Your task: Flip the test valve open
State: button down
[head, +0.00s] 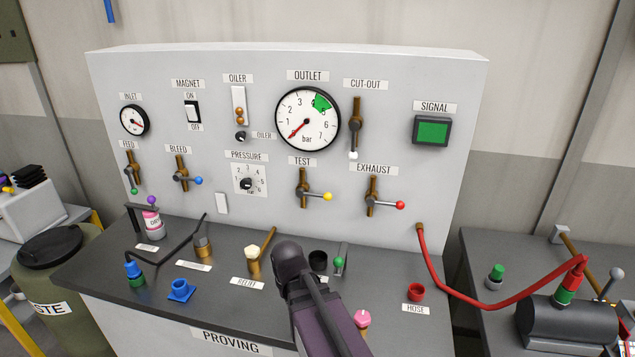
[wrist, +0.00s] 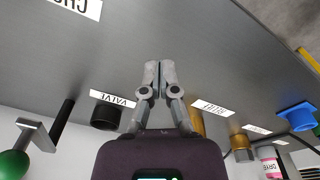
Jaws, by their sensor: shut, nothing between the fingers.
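The test valve (head: 302,187) is on the upright panel under the TEST label, a brass body with a lever ending in a yellow knob (head: 327,196). The lever points right, roughly level. The valve is not in the wrist view. My arm rises in front of the bench in the head view, below the valve and apart from it; my fingers cannot be made out there. In the wrist view my gripper (wrist: 159,67) is shut and empty, with its fingertips together over the grey bench top.
The exhaust valve (head: 372,196) with a red knob is right of the test valve, and the cut-out valve (head: 355,124) is above. A brass relief fitting (head: 254,262), a black cup (head: 318,260) and a green-knobbed lever (head: 339,264) stand on the bench. A red hose (head: 437,280) hangs at right.

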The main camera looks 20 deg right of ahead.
jog(key=w+d+r+m+t+h+p, duration=0.1)
jog(key=w+d+r+p, duration=0.4)
jog(key=r, duration=0.5)
jog(key=w+d+r+m+t+h+p, duration=0.1)
jog(key=w+d+r+m+t+p, duration=0.1)
jog(key=w+d+r+p, duration=0.3)
jog(key=w+d+r+m+t+h+p, duration=0.1)
jog(key=w+d+r+p, duration=0.4)
jog(key=w+r+p, duration=0.6)
notch_tip(320, 180, up, 4)
jog(key=m+t+p, duration=0.1)
jog(key=m+p, duration=0.1)
jog(key=p, duration=0.2)
jog(key=shift+w+d+h+p, duration=0.2)
jog(key=shift+h+p, duration=0.1)
jog(key=shift+p, duration=0.1)
jog(key=shift+f, duration=0.2)
jog(key=b, duration=0.9)
send_over(318, 196)
jog(key=f, duration=0.8)
jog(key=shift+w+d+f, duration=0.15)
jog(key=shift+w+f, duration=0.05)
jog(key=shift+w, duration=0.2)
jog(key=shift+s+a+f+b, duration=0.1)
jog(key=shift+s+f+b, duration=0.1)
jog(key=shift+f+b, duration=0.65)
jog(key=shift+s+a+f+b, duration=0.1)
jog(key=shift+s+f+b, duration=0.1)
jog(key=shift+f+b, duration=0.65)
